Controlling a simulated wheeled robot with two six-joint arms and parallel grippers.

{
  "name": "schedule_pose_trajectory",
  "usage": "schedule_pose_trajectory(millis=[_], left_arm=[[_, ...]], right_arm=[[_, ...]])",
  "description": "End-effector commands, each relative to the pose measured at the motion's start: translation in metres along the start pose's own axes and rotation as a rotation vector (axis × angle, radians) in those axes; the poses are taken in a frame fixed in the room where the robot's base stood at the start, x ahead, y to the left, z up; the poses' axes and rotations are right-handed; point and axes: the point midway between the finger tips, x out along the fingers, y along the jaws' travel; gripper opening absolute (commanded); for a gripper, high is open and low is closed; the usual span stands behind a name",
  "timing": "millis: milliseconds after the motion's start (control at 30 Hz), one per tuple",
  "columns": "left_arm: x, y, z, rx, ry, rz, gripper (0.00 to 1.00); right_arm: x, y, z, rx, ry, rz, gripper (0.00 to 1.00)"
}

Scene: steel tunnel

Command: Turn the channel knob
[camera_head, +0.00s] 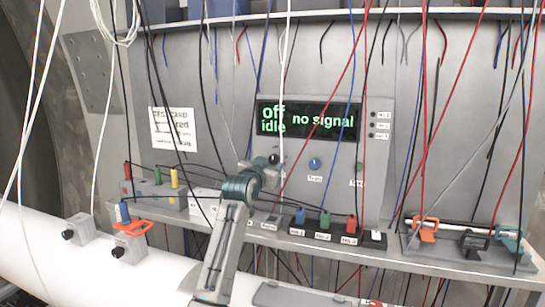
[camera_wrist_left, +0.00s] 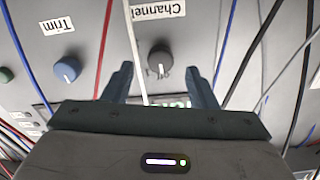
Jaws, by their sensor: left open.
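The channel knob (camera_wrist_left: 160,58) is a dark round knob on the grey panel, under a white label reading "Channel" in the left wrist view. In the head view the knob (camera_head: 274,158) shows just beyond my left gripper (camera_head: 268,168), below the display. My left gripper (camera_wrist_left: 159,76) is open, with one fingertip on each side of the knob in the left wrist view. I cannot tell whether the fingers touch it. A white cable runs close by the knob. My right gripper is not in view.
The blue trim knob (camera_wrist_left: 67,69) sits beside the channel knob. The display (camera_head: 310,119) reads "off idle" and "no signal". Many loose cables hang before the panel. A shelf with colored blocks (camera_head: 324,223) lies below.

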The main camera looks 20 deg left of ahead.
Motion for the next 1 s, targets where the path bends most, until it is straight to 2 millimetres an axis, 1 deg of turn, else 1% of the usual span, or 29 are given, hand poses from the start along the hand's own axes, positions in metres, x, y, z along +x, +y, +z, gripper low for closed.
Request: schedule_pose_trajectory(millis=[33,100,300,433,700,933,1000], left_arm=[[0.008,-0.001,-0.004,-0.001,-0.002,0.001,0.52],[0.018,0.0,-0.003,-0.001,-0.002,0.001,0.52],[0.035,0.0,-0.001,0.0,-0.001,0.0,0.52],[0.04,0.0,0.0,0.001,-0.001,0.0,0.52],[0.04,0.0,0.001,0.0,0.0,0.0,0.52],[0.04,0.0,0.001,0.0,0.0,0.0,0.07],[0.04,0.0,0.001,0.001,0.0,0.0,0.07]], right_arm=[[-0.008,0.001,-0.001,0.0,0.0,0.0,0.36],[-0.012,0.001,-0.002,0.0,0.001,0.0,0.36],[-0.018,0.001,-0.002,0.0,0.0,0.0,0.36],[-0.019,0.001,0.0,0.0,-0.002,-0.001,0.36],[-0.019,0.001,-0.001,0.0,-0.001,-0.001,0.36],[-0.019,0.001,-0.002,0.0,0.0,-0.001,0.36],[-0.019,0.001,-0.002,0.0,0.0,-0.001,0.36]])
